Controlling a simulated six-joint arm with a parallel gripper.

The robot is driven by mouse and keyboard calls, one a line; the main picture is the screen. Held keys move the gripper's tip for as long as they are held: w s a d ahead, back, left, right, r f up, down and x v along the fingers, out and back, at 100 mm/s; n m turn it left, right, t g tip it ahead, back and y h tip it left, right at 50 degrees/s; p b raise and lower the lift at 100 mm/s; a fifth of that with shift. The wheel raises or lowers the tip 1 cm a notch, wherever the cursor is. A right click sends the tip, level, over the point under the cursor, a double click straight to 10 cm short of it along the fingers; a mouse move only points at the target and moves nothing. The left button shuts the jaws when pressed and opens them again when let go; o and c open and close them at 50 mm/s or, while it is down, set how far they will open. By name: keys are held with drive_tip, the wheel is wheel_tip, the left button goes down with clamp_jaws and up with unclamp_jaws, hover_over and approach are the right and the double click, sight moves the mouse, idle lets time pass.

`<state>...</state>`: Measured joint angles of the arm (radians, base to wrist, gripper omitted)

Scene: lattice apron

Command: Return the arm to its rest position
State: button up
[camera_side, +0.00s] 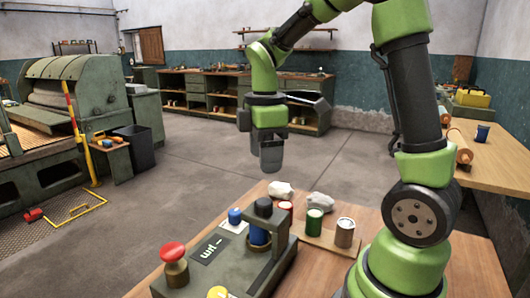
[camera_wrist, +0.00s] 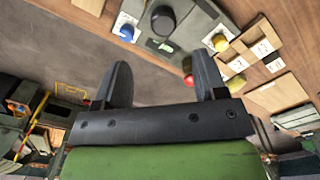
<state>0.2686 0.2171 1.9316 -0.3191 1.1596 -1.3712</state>
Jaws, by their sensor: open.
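My gripper (camera_side: 270,157) hangs in the air with its fingers pointing down, above and behind the far edge of the wooden bench. Nothing shows beneath it in contact. In the wrist view my gripper (camera_wrist: 163,82) has its two dark fingers wide apart with nothing between them. My green and black arm is raised and reaches from the right side of the bench over toward the left.
Below on the wooden bench (camera_side: 475,270) stand a grey-green fixture (camera_side: 208,280) with a red knob (camera_side: 174,254) and a blue cylinder (camera_side: 259,234). Green (camera_side: 314,224) and grey (camera_side: 344,232) cans and white cloths (camera_side: 281,190) are nearby.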

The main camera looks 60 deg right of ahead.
drive_tip(key=s+a+r+m+t+y, duration=0.2)
drive_tip(key=s+a+r+m+t, duration=0.5)
drive_tip(key=s+a+m, duration=0.2)
drive_tip(key=s+m, duration=0.2)
drive_tip(key=m, duration=0.2)
drive_tip(key=shift+a, duration=0.4)
